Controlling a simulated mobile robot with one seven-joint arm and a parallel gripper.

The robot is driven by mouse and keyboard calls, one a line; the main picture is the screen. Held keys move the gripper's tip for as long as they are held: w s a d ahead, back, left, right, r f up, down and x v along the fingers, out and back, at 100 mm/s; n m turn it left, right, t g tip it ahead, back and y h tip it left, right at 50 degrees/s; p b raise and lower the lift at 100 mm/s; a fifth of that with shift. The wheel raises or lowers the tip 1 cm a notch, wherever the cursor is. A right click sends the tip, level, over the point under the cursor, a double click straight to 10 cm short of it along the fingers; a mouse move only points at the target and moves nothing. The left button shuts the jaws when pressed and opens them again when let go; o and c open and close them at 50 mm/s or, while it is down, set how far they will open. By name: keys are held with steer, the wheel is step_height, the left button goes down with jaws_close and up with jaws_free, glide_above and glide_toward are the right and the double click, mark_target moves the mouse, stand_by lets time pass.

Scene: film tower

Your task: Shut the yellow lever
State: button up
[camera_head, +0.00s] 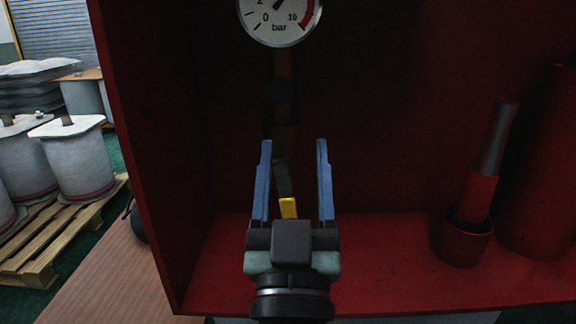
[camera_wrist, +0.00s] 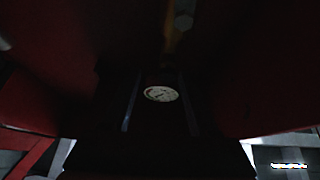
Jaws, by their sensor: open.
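The yellow lever (camera_head: 288,208) shows as a short yellow tip on a dark, slightly tilted bar, at the foot of a brownish vertical pipe (camera_head: 283,95) inside the red cabinet. My gripper (camera_head: 294,145) is open, with its two blue fingers apart. In the head view the lever appears between the fingers, just beyond the gripper body, which may hide part of it. I cannot tell whether a finger touches it. The wrist view is very dark: the fingers (camera_wrist: 160,106) show faintly, and I cannot make out the lever clearly there.
A round pressure gauge (camera_head: 280,18) sits above the pipe. It also shows in the wrist view (camera_wrist: 161,94). A red holder (camera_head: 461,240) with a grey-tipped red cylinder (camera_head: 487,165) stands at the right. The cabinet's left wall (camera_head: 150,150) bounds the space.

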mark_target(287, 203)
steer(key=s+f+n+g+p, duration=0.1)
steer(key=s+f+g+p, duration=0.4)
steer(key=p, duration=0.7)
steer(key=s+f+g+p, duration=0.1)
steer(key=s+f+p, duration=0.2)
steer(key=f+p, duration=0.65)
steer(key=w+p, duration=0.1)
steer(key=w, duration=0.3)
steer(key=w+r+p, duration=0.1)
steer(key=w, duration=0.3)
steer(key=w+r+p, duration=0.1)
steer(key=w+p, duration=0.1)
steer(key=w, duration=0.2)
steer(key=shift+w+a+r, duration=0.1)
steer(key=shift+w+a, duration=0.1)
steer(key=shift+w, duration=0.1)
jaws_close()
